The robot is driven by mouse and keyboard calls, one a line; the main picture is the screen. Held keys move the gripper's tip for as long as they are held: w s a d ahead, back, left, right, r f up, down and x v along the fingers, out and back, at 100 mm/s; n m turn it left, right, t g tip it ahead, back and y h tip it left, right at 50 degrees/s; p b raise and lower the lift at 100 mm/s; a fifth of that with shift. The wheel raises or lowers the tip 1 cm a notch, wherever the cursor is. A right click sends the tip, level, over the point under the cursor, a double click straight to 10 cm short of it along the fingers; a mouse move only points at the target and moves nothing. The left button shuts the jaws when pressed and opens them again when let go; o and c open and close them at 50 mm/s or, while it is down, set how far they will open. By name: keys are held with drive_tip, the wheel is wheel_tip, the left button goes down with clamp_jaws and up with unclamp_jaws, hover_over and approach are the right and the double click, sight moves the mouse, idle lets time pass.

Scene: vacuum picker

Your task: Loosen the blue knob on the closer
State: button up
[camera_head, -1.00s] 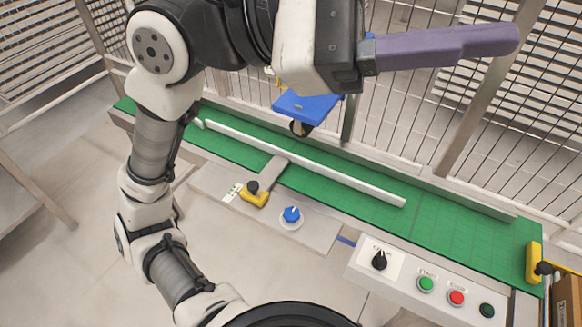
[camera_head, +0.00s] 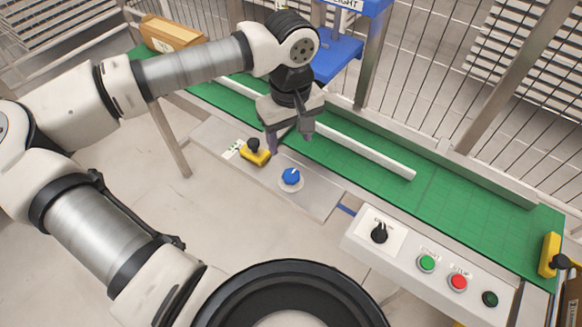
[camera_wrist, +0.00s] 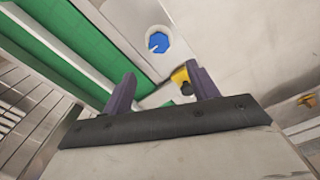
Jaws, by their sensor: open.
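The blue knob (camera_head: 291,176) sits on a pale round base on the grey metal plate beside the green belt, with a light pointer mark on its top. It also shows in the wrist view (camera_wrist: 158,43), beyond and between my fingertips. My gripper (camera_head: 290,142) is open and empty, pointing down above the belt's near edge, behind the blue knob in the head view. Its purple fingers also show in the wrist view (camera_wrist: 163,86), apart from the knob. No label naming the closer is readable.
A yellow clamp with a black knob (camera_head: 255,153) stands left of the blue knob, close to my fingers. A white guide rail (camera_head: 365,157) runs along the green belt (camera_head: 440,205). A control box with a black selector (camera_head: 379,233) and several buttons is at right. A cardboard box (camera_head: 172,34) lies at the back left.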

sight(291, 174)
wheel_tip(291, 174, down, 11)
drive_tip(key=shift+d+f+p, duration=0.1)
drive_tip(key=shift+f+p, duration=0.1)
drive_tip(key=shift+p, duration=0.1)
drive_tip(key=shift+c, duration=0.5)
drive_tip(key=c, duration=0.9)
